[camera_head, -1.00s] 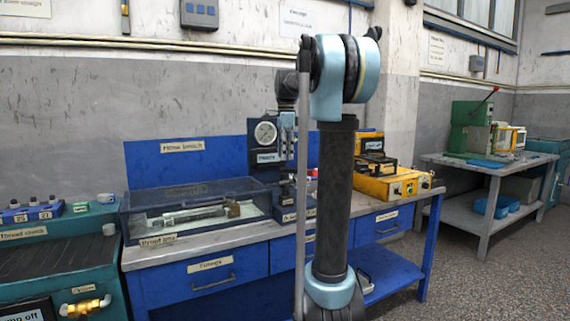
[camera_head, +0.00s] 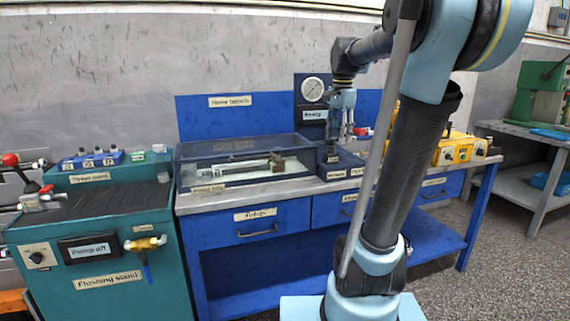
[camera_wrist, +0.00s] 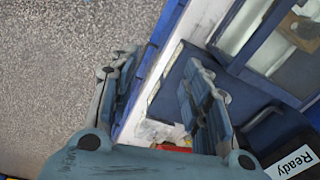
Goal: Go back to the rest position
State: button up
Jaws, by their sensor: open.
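My gripper (camera_head: 341,118) hangs in front of the gauge panel of the blue home bench (camera_head: 240,115), with its fingers pointing down. In the wrist view my gripper (camera_wrist: 160,100) has its two fingers wide apart with nothing between them. Below and beyond the fingers are the bench edge, a bit of red and the speckled floor. My arm's dark tube and light blue joints fill the right-centre of the head view and hide part of the bench.
A clear-lidded box (camera_head: 240,160) with a metal part inside sits on the bench. A round gauge (camera_head: 313,89) stands behind my gripper. A teal flushing stand (camera_head: 100,240) is at left. A yellow unit (camera_head: 455,148) is at right. Floor (camera_head: 500,260) is free at front right.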

jog(key=s+f+n+t, duration=0.1)
jog(key=s+f+n, duration=1.1)
jog(key=s+f, duration=1.1)
notch_tip(320, 180, down, 3)
jog(key=shift+r, duration=0.2)
jog(key=shift+w+f, duration=0.2)
jog(key=shift+w, duration=0.3)
